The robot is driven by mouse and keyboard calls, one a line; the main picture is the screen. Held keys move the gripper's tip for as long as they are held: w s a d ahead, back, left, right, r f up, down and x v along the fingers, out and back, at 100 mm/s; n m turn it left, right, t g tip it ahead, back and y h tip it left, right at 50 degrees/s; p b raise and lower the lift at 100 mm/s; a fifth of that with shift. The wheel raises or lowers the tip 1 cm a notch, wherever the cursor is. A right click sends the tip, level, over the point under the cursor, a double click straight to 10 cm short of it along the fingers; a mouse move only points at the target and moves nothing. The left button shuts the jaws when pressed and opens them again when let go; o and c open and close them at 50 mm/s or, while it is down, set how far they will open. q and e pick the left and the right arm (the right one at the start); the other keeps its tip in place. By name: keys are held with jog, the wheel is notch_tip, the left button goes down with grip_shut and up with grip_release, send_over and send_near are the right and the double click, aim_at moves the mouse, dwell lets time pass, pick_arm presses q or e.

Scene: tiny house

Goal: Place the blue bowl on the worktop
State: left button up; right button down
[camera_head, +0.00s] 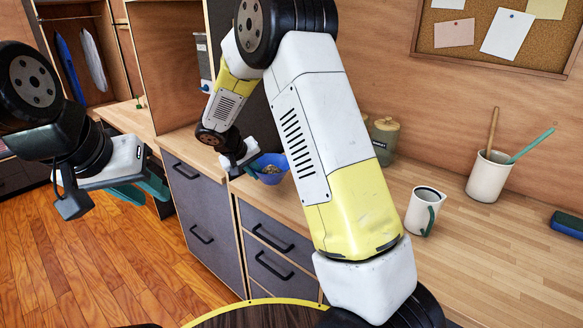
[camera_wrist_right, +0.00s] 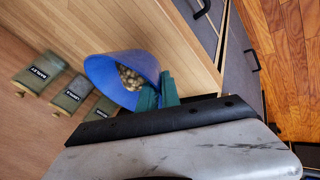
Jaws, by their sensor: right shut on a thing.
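The blue bowl (camera_head: 264,175) holds small beige pieces and appears near the front edge of the wooden worktop (camera_head: 470,262). In the right wrist view the bowl (camera_wrist_right: 100,72) is tilted in the picture, with the worktop (camera_wrist_right: 172,50) behind it. My right gripper (camera_head: 249,169) is shut on the bowl's rim, its green fingers (camera_wrist_right: 158,92) at the near side. I cannot tell whether the bowl's base touches the worktop. My left gripper (camera_head: 142,190) is empty, its green fingers apart, over the floor at the left.
Green canisters (camera_head: 384,138) stand behind the bowl, partly hidden by my right arm. Dark drawers (camera_head: 205,215) are below. Bare worktop lies around the mug.

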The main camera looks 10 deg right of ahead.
aim_at(288, 165)
jog(key=d, duration=0.3)
jog(key=w+d, duration=0.1)
jog(key=d, duration=0.3)
jog(key=d+f, duration=0.1)
jog(key=d, duration=0.3)
jog(key=shift+w, duration=0.35)
jog(key=shift+d+f, duration=0.1)
jog(key=shift+f, duration=1.7)
jog(key=c, duration=1.6)
grip_release()
jog(key=shift+f, duration=0.1)
jog(key=shift+o, duration=0.2)
